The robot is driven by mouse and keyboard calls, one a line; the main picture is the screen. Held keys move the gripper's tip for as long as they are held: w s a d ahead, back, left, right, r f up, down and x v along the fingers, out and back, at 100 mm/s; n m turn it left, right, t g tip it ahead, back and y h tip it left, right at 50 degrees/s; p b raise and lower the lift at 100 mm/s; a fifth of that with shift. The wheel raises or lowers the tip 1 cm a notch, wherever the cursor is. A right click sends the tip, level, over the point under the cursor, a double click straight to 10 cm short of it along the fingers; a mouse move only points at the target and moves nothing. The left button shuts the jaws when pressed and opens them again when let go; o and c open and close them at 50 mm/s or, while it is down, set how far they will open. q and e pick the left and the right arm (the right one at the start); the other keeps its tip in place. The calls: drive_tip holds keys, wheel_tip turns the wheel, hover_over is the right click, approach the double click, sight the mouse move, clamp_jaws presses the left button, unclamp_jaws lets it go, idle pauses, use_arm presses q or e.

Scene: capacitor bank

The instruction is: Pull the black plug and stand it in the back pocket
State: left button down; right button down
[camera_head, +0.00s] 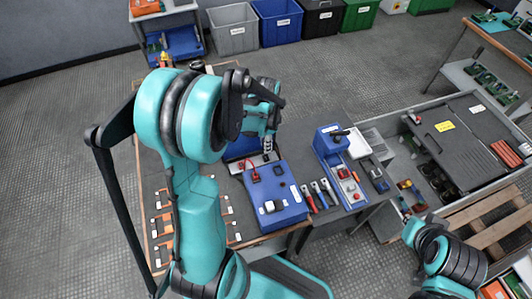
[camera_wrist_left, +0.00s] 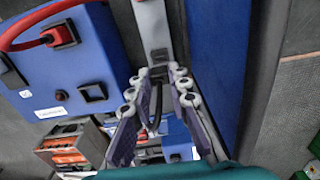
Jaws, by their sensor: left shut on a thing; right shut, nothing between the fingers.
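My left gripper (camera_head: 267,150) is over the far edge of the blue unit (camera_head: 288,202), next to another blue part (camera_head: 242,147) behind it. In the left wrist view its fingers (camera_wrist_left: 159,92) are shut on a small dark piece, mostly hidden, which I take to be the black plug; a dark cable (camera_wrist_left: 152,127) runs between the fingers. A grey strip with a dark slot (camera_wrist_left: 159,56) lies just beyond the fingertips. A red plug with a red cable (camera_wrist_left: 62,35) sits in the blue unit. A square black socket (camera_wrist_left: 94,92) there looks empty.
Red- and blue-handled tools (camera_head: 320,193) lie right of the blue unit. Another blue device (camera_head: 330,140) stands further right. Orange-marked parts (camera_head: 162,220) lie at the table's left. My right arm (camera_head: 455,255) shows at lower right, near a grey crate.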

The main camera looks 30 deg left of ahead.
use_arm(q)
drive_tip(key=shift+r, duration=0.3)
drive_tip(key=shift+r+p, duration=1.05)
drive_tip(key=shift+r, duration=0.15)
hover_over(278, 171)
idle(1.1)
drive_tip(key=shift+f, duration=0.1)
drive_tip(key=shift+f+b, duration=0.65)
drive_tip(key=shift+f, duration=0.1)
drive_tip(key=shift+f+b, duration=0.45)
drive_tip(key=shift+f, duration=0.05)
